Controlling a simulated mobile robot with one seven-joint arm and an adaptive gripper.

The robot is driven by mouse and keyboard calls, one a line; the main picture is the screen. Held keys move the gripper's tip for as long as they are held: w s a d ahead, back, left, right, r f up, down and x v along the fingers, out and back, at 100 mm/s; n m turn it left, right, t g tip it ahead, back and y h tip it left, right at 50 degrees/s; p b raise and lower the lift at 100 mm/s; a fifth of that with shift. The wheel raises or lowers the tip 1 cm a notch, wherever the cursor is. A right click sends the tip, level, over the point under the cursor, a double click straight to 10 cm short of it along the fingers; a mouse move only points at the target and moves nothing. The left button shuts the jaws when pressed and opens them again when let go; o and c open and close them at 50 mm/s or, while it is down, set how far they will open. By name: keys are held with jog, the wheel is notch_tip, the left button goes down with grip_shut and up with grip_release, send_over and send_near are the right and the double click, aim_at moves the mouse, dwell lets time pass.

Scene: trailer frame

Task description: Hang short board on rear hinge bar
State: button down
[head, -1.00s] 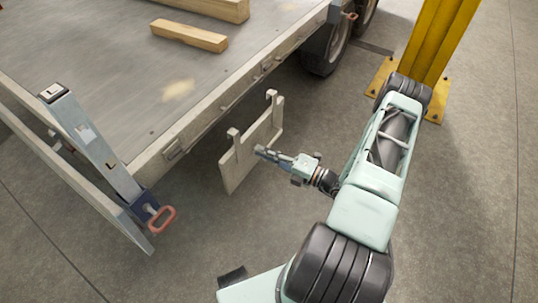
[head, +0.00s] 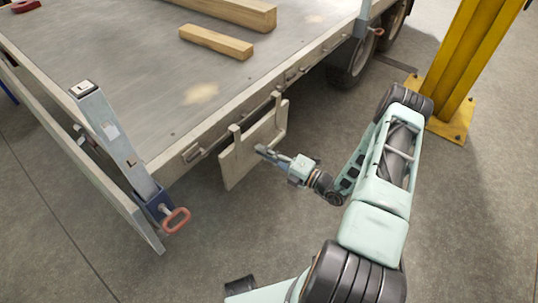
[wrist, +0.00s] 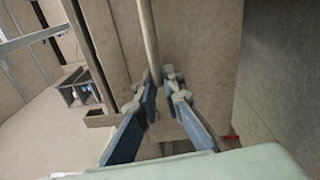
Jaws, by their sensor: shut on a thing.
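The short board (head: 254,148) is a pale panel with two hooks on its top edge. It hangs upright beside the trailer's side edge, clear of the floor. In the head view its hooks overlap the trailer's lower edge, where a dark bar (head: 218,140) runs along the side; I cannot tell whether they touch it. My gripper (head: 263,151) is shut on the board's outer face. In the wrist view, my gripper (wrist: 162,82) has its two fingers closed on a thin pale rail (wrist: 149,35); the grip point is partly hidden.
The trailer bed (head: 140,60) carries timber beams (head: 216,41). A grey corner post (head: 115,135) with a red handle (head: 176,220) stands at the left. A wheel (head: 352,65) and a yellow column (head: 470,60) are at the right. The floor before the board is clear.

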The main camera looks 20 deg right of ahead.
jog(key=shift+x, duration=1.55)
jog(key=shift+w+f+b, duration=0.15)
jog(key=shift+f+b, duration=0.95)
jog(key=shift+b, duration=0.05)
jog(key=c, duration=2)
grip_release()
jog(key=shift+o, duration=0.2)
jog(key=v, duration=1.2)
jog(key=shift+f, duration=0.2)
